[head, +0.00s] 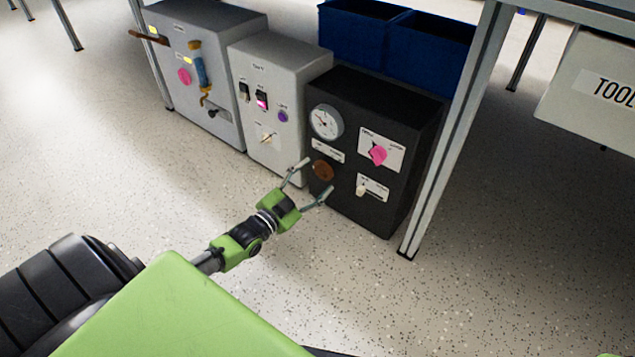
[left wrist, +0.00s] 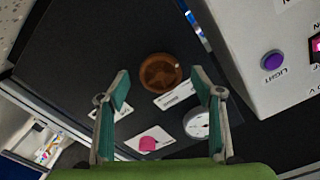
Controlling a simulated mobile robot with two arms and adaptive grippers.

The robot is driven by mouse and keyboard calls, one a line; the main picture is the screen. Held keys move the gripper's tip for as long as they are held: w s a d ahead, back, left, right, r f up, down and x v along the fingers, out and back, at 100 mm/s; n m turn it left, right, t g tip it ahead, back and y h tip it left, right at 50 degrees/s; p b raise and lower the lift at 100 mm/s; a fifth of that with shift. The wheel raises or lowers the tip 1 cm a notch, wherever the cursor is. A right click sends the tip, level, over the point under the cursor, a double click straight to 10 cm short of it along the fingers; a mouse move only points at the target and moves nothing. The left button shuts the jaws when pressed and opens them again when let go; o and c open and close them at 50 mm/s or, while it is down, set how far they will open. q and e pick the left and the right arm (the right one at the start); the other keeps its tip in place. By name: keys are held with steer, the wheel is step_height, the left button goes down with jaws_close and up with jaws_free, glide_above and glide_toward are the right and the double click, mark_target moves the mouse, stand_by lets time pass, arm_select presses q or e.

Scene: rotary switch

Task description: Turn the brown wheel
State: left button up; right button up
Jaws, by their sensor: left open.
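The brown wheel (head: 323,171) is a small round knob on the front of the black box (head: 372,205), below a white gauge (head: 326,122). In the left wrist view the wheel (left wrist: 160,73) shows whole, ahead of the fingertips and between their lines. My left gripper (head: 311,181) is open and empty, with its fingers spread on either side of the wheel in the head view. In the left wrist view the gripper (left wrist: 168,85) shows no finger clearly touching the wheel. My right gripper is out of view.
The black box also carries a pink knob (head: 378,154) and a white switch (head: 361,190). A light grey box (head: 290,60) with switches stands close on its left. A table leg (head: 449,150) rises on its right. Open floor (head: 300,290) lies in front.

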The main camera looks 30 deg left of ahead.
arm_select(q)
steer(key=shift+w+b, duration=0.3)
steer(key=shift+w, duration=0.6)
steer(key=c, duration=1.1)
steer(key=shift+r, duration=0.1)
steer(key=shift+d+n+p, duration=0.1)
steer(key=shift+n+p, duration=0.7)
steer(key=shift+n, duration=0.1)
steer(key=n+p, duration=0.1)
steer(key=n, duration=0.2)
steer(key=shift+p, duration=0.35)
steer(key=n+p, duration=0.1)
steer(key=n, duration=0.2)
steer(key=shift+d, duration=0.1)
steer(key=shift+n, duration=0.6)
